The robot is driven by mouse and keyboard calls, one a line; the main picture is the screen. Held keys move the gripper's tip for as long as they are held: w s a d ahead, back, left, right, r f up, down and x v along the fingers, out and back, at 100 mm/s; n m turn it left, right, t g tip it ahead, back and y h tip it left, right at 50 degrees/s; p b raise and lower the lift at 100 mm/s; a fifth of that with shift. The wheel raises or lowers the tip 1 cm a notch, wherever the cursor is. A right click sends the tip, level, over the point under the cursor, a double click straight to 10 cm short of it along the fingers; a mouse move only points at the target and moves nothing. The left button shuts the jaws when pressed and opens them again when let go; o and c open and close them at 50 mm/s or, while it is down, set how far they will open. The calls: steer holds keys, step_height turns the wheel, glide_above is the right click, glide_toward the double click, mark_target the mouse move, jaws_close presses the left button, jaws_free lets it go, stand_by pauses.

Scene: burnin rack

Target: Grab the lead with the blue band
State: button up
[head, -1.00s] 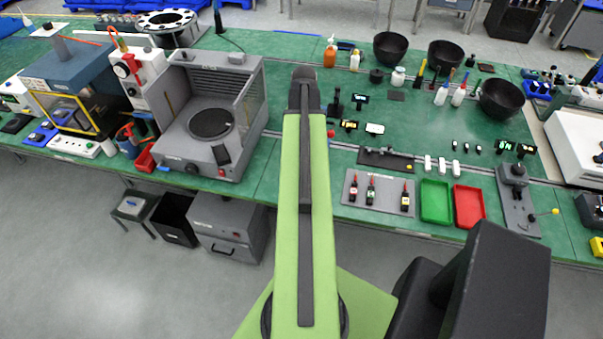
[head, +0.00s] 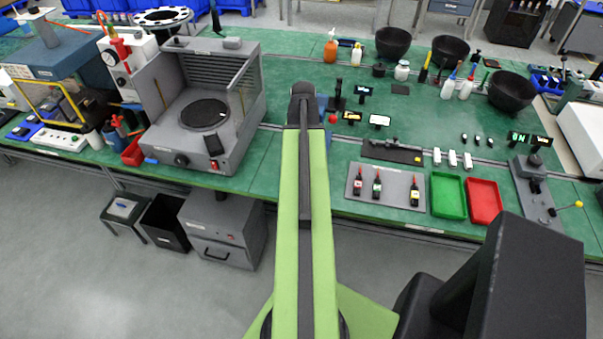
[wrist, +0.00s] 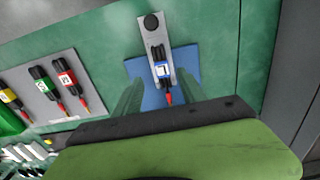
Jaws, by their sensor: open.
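The lead with the blue band (wrist: 161,70) is black with a red tip. In the wrist view it lies on a grey metal strip (wrist: 150,40) with a round black knob at its far end, over a blue mat (wrist: 187,62). My gripper (wrist: 160,86) is open, its two fingers apart on either side of the lead's lower part. No contact is visible. In the head view my arm covers the lead; a bit of the blue mat (head: 322,103) shows beside the arm's end.
A grey plate (head: 397,189) holds leads with red, green and yellow bands, also at left in the wrist view (wrist: 46,88). Green (head: 448,196) and red (head: 484,201) trays stand right of it. A grey machine (head: 215,165) stands left of my arm.

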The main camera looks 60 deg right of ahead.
steer(key=f+b, duration=0.5)
steer(key=shift+w+d+f, duration=0.1)
steer(key=shift+w+f, duration=0.1)
steer(key=shift+r, duration=0.2)
jaws_close()
